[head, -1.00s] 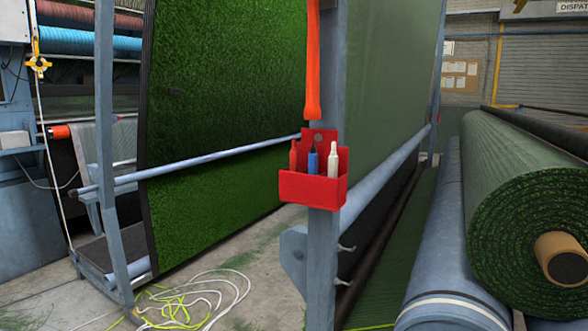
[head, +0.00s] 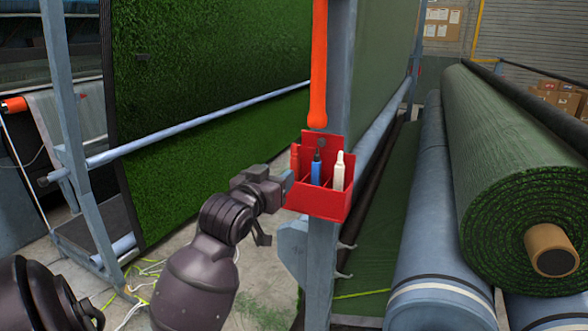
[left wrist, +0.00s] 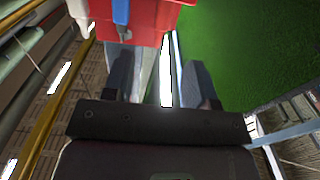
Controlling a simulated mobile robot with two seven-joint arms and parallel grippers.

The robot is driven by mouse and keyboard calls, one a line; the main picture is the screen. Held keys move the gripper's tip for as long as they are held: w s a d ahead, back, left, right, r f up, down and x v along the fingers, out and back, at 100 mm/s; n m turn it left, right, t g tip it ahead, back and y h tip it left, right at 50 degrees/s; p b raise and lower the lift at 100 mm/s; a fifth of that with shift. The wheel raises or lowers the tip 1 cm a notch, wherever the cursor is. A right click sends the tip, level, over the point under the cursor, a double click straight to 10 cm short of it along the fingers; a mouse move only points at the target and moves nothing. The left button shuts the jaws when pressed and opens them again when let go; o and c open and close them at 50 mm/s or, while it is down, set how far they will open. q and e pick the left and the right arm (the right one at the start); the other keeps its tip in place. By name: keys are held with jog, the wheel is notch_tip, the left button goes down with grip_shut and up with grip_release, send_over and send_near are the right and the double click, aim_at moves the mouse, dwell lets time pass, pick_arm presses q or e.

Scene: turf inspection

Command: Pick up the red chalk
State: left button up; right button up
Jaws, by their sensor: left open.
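A red holder (head: 318,203) hangs on a grey-blue upright post. A red chalk (head: 295,158) stands at its left side, hard to tell from the red holder. A blue chalk (head: 316,172) stands in the middle and a white chalk (head: 339,171) at the right. My left gripper (head: 277,208) is open at the holder's left side, with nothing seen between its fingers. In the left wrist view the open fingers (left wrist: 158,75) are below the holder (left wrist: 150,22), and the blue chalk (left wrist: 121,12) shows there. I cannot make out the red chalk there. My right gripper is not in view.
A blue rail (head: 200,122) and green turf sheet (head: 215,60) stand behind my left arm. Large turf rolls (head: 510,170) lie at the right. A loose pale hose lies on the floor.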

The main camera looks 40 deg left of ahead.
aim_at(293, 162)
pick_arm(q)
jog(key=x, duration=0.4)
jog(key=shift+w, duration=0.25)
jog(key=shift+f+p+x, duration=0.15)
jog(key=shift+p+x, duration=0.3)
jog(key=shift+x, duration=1.05)
jog(key=shift+f+p+x, duration=0.15)
jog(key=shift+p+x, duration=0.25)
jog(key=shift+x, duration=1.1)
jog(key=shift+a, duration=0.15)
jog(key=c, duration=1)
